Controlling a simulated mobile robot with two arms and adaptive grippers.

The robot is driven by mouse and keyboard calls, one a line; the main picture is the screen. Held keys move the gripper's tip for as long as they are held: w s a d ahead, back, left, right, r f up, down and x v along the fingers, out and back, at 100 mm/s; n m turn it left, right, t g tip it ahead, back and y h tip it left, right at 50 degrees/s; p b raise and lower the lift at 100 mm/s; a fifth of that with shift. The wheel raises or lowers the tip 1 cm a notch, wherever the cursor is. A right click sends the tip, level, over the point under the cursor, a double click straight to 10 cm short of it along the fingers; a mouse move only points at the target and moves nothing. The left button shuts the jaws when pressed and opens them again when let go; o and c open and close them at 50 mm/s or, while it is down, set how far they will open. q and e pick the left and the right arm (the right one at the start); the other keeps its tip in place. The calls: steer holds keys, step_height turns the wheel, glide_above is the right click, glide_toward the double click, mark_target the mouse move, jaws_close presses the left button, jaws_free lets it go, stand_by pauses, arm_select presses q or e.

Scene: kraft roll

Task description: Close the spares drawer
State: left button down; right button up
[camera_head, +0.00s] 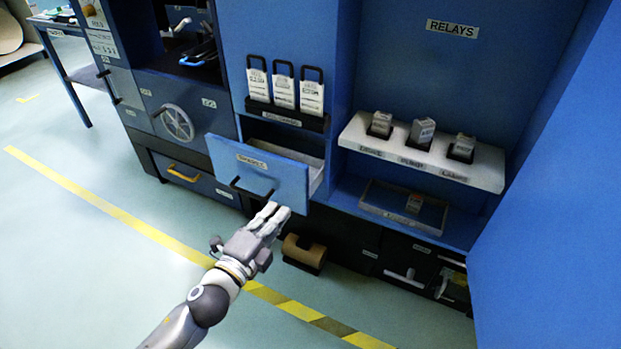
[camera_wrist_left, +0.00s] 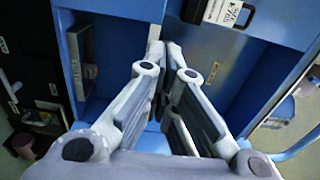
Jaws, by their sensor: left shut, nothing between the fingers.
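The spares drawer (camera_head: 285,180) is pulled out of the blue cabinet, and part of its pale inside shows behind the front. Its blue front carries a small label and a black bar handle (camera_head: 252,187). My left gripper (camera_head: 277,211) is shut and empty, with its fingers at the lower right part of the drawer front in the head view. I cannot tell whether they touch it. The left wrist view shows the closed fingers (camera_wrist_left: 172,48) pointing toward the blue cabinet. My right gripper is not in view.
Above the drawer is a black rack (camera_head: 287,117) with several white tags. To the right, a white shelf (camera_head: 420,152) holds small relay boxes over a shallow tray (camera_head: 402,207). A brown roll (camera_head: 304,252) lies below. A blue panel (camera_head: 550,200) stands at right. Floor at left is clear.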

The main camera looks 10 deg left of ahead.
mark_target(303, 178)
arm_select(q)
steer(key=b+x, duration=0.1)
steer(key=x, duration=1.2)
steer(key=shift+a+f, duration=0.1)
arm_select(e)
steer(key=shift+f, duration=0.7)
